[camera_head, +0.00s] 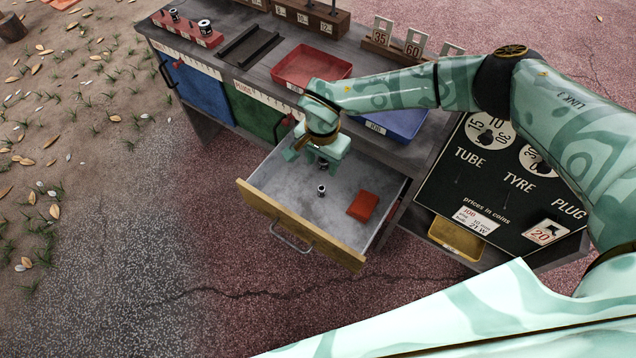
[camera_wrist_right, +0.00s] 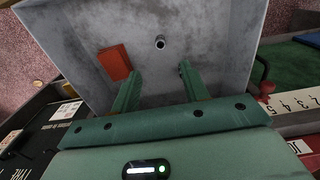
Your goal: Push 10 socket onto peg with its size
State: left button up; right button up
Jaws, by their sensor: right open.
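A small dark metal socket (camera_head: 321,191) stands on the grey floor of the open drawer (camera_head: 257,203); its size marking is too small to read. It also shows in the right wrist view (camera_wrist_right: 160,43), beyond the fingertips. A second small dark shape (camera_head: 323,164) shows by the fingers in the head view; I cannot tell what it is. My right gripper (camera_head: 312,165) is open over the rear of the drawer, its fingers (camera_wrist_right: 158,84) apart with nothing between them. A wooden block (camera_head: 310,19) with upright pegs and number labels stands at the back. My left gripper is out of view.
A red box (camera_head: 363,206) lies in the drawer's right part. On the cart top are a red rack (camera_head: 188,29) with small metal pieces, a red tray (camera_head: 311,67) and a blue tray (camera_head: 400,122). A black price board (camera_head: 490,185) stands right of the drawer.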

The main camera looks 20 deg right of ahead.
jog(key=b, duration=0.3)
send_over(322, 188)
jog(key=f, duration=0.8)
jog(key=shift+s+a, duration=0.3)
jog(key=shift+s, duration=0.05)
jog(key=shift+f, duration=0.55)
notch_tip(322, 188, down, 5)
jog(key=b, duration=0.3)
jog(key=shift+w+d+r, duration=0.1)
jog(key=shift+d+r, duration=0.05)
jog(key=shift+r, duration=0.05)
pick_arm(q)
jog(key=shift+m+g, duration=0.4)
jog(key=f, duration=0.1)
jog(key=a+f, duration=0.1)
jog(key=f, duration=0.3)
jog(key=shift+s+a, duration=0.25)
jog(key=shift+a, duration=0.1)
pick_arm(e)
jog(key=shift+r, duration=0.15)
grip_shut()
